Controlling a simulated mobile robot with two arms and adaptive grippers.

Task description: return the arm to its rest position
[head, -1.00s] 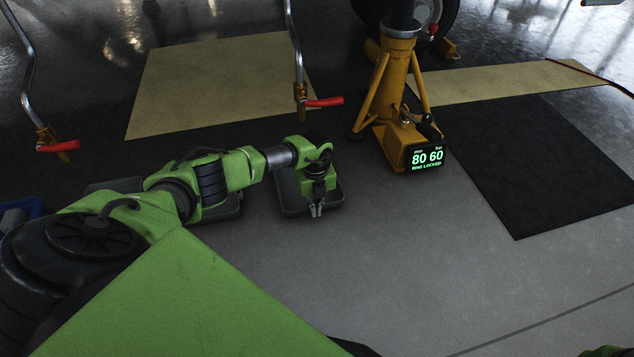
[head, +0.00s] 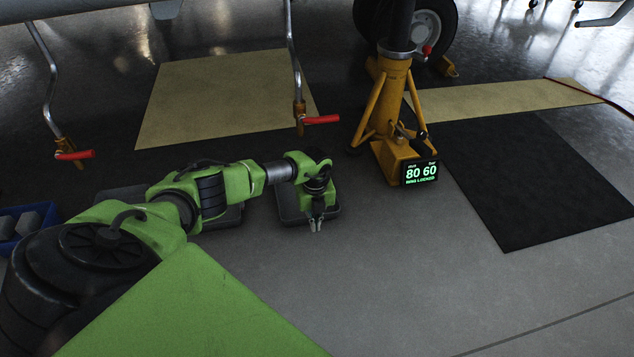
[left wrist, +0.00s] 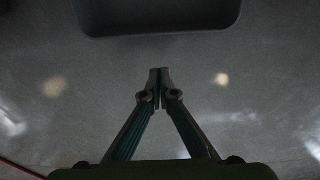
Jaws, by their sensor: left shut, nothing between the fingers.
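My left arm (head: 215,195) comes in from the left, green and black, and reaches across to the middle of the head view. Its gripper (head: 315,225) points down in front of a dark grey tray-like object (head: 290,207) on the floor. In the left wrist view the gripper (left wrist: 160,72) has its fingertips together with nothing between them. The dark edge of a tray-like object (left wrist: 158,30) shows beyond the fingertips, apart from them. My right gripper is not in view.
A yellow jack stand (head: 392,120) with a lit display (head: 420,173) stands right of the gripper, near a wheel (head: 430,25). Two red-handled cranks (head: 322,119) hang behind. A black mat (head: 540,180) lies right; a blue bin (head: 12,240) is far left. The front floor is clear.

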